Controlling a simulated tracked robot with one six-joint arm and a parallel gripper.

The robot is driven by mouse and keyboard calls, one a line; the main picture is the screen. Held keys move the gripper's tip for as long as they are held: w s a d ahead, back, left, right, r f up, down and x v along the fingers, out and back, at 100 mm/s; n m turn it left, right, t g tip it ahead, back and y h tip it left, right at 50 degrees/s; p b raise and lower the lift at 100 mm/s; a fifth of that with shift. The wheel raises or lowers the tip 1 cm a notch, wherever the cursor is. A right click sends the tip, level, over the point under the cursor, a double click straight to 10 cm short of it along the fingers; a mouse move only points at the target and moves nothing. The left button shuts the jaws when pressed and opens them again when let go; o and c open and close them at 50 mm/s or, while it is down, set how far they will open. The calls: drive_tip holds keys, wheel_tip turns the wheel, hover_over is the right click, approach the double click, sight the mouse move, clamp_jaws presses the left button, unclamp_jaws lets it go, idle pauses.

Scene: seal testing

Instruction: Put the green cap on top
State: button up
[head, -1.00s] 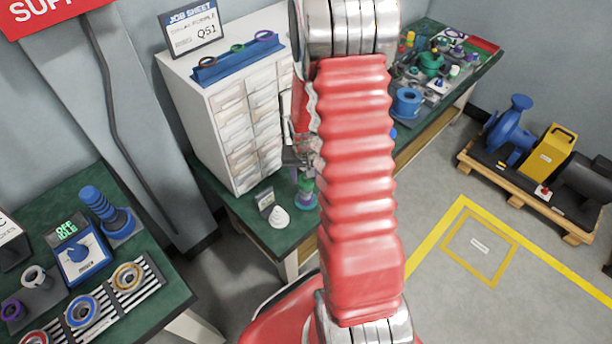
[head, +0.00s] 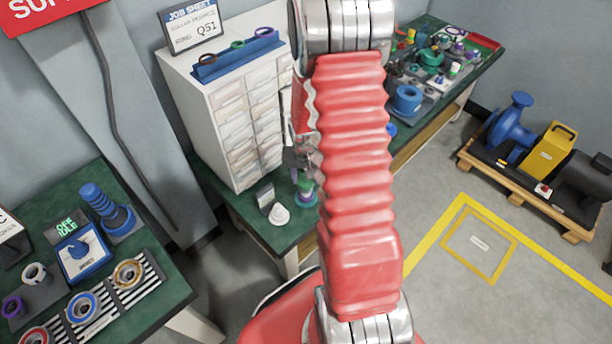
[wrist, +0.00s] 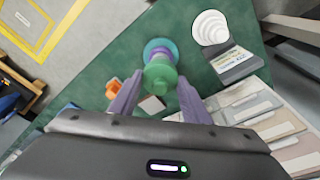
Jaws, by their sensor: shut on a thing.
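The green cap (wrist: 160,76) is between the two fingers of my gripper (wrist: 158,88), which is shut on it. The purple part (wrist: 152,55) and the blue-teal base (wrist: 160,44) show just beyond the cap in the wrist view. In the head view the green cap (head: 306,183) appears at the top of this small stack, with the base (head: 308,202) on the green bench. I cannot tell whether the cap touches the purple part or hangs just above it. My red arm hides part of the gripper in the head view.
A white stepped cone (head: 279,215) and a small dark card holder (head: 265,200) stand left of the stack. The white drawer cabinet (head: 225,125) rises close behind. In the wrist view an orange piece (wrist: 115,89) lies near the left finger.

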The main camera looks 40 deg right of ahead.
drive_tip(key=shift+f, duration=0.5)
drive_tip(key=o, duration=1.1)
drive_tip(key=shift+r, duration=0.1)
drive_tip(key=shift+r, duration=3.45)
